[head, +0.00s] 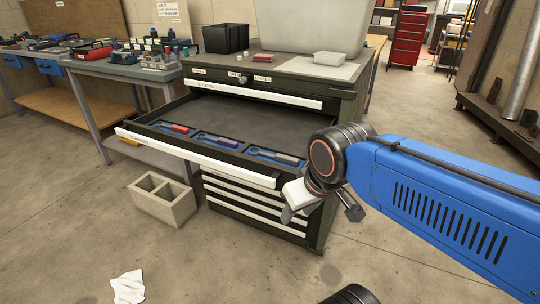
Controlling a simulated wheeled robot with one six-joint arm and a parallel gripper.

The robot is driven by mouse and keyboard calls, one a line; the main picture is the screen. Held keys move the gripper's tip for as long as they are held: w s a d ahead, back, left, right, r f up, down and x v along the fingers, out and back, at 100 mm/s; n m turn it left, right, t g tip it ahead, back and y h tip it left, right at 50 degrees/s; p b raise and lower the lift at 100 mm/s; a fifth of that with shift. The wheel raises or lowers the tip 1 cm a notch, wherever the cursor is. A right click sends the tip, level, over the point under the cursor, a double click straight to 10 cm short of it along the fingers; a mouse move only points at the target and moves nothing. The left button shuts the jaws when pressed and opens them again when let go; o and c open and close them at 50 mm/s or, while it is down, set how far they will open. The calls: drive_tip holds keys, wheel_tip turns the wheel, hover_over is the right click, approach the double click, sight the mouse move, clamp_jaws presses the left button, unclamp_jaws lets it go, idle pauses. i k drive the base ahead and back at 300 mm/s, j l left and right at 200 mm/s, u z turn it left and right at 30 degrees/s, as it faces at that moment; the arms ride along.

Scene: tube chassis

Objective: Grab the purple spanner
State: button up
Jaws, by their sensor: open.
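The tools are small, so exact shapes and tints are hard to tell. My gripper (322,213) is open and appears empty. It hangs in front of the cabinet, to the right of and lower in the picture than the trays, apart from the spanner.
The drawer's pale front edge (197,158) is on the near side of the trays. A concrete block (160,198) and white cloth (128,287) lie on the floor.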

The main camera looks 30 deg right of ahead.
sight(220, 141)
drive_tip(key=k+j+z, duration=0.2)
drive_tip(key=j, duration=0.3)
drive_tip(key=k+j+z, duration=0.2)
drive_tip(key=j, duration=0.3)
drive_tip(key=k+j+z, duration=0.2)
drive_tip(key=j, duration=0.25)
drive_tip(key=k, duration=0.1)
